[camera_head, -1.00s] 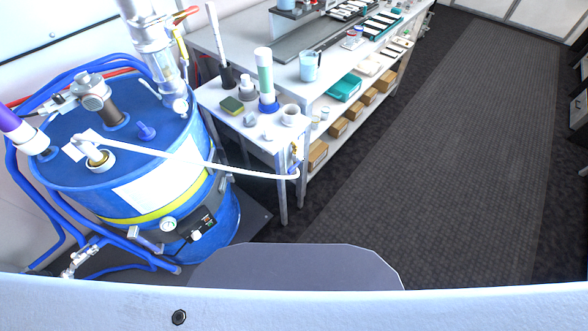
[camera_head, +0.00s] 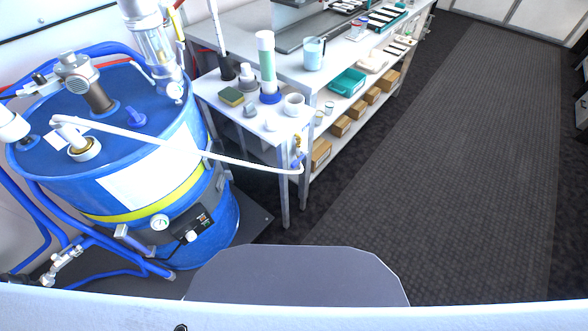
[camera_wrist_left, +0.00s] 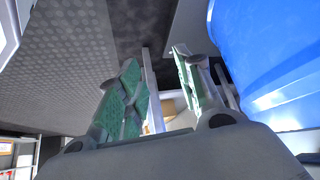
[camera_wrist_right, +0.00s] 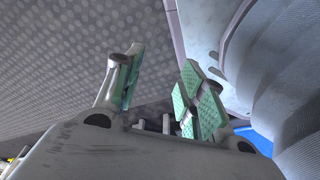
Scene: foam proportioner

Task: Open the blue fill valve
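The blue drum (camera_head: 215,225) stands at the left of the head view, with a yellow band and a white label. On its lid is a small blue knob-like fitting (camera_head: 135,116); I cannot tell whether this is the fill valve. Another metal valve fitting (camera_head: 62,264) sits on the blue hoses at lower left. My left gripper (camera_wrist_left: 155,60) is open and empty, with the drum's blue wall at the right of its view. My right gripper (camera_wrist_right: 162,60) is open and empty over the floor. Neither gripper shows in the head view.
A small white table (camera_head: 212,88) with a sponge and cups stands right of the drum. A long bench (camera_head: 245,45) with trays runs behind it. The dark floor (camera_head: 450,140) at right is clear.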

